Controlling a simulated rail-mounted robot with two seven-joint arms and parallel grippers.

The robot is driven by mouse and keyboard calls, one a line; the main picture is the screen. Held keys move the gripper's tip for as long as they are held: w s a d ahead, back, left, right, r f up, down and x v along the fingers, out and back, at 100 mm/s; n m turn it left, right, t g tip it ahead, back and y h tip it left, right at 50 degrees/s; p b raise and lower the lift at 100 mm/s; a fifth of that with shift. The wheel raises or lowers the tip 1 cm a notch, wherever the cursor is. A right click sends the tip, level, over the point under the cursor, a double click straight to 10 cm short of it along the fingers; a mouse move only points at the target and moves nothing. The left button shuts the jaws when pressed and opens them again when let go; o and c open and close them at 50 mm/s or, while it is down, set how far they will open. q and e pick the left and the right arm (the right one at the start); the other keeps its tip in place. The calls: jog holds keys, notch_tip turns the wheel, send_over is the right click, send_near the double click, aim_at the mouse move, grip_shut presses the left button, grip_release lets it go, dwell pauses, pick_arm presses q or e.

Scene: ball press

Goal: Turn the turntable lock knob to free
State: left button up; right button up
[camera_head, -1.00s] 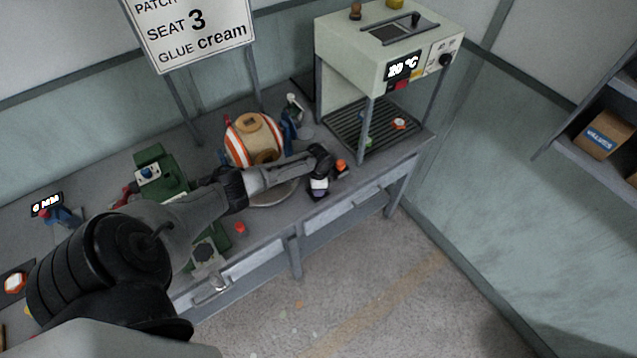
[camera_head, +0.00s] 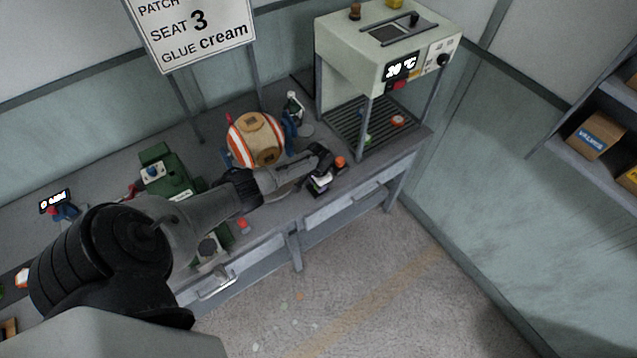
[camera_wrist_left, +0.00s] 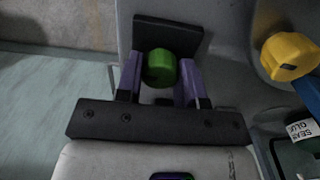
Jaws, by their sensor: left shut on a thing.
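The lock knob (camera_wrist_left: 160,67) shows in the left wrist view as a green knob in front of a dark plate. My left gripper (camera_wrist_left: 161,78) has its purple fingers on either side of the knob and is shut on it. In the head view my left gripper (camera_head: 319,186) is low at the front edge of the bench, beside the turntable (camera_head: 284,191), and hides most of the knob. An orange-and-white striped ball (camera_head: 256,140) sits over the turntable, whose disc is partly hidden by my arm. My right gripper is not in view.
An orange-topped part (camera_head: 340,162) stands just right of my left gripper. A cream press-like machine (camera_head: 385,50) with a slatted shelf stands at the right. A green fixture (camera_head: 165,171) is at the left. A yellow part (camera_wrist_left: 290,57) is close on the right in the wrist view.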

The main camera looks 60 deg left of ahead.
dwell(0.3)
pick_arm(q)
jog(key=o, duration=0.9)
jog(key=shift+r, duration=0.1)
jog(key=shift+r, duration=0.3)
jog(key=shift+r+p, duration=1.55)
jog(key=shift+r, duration=5)
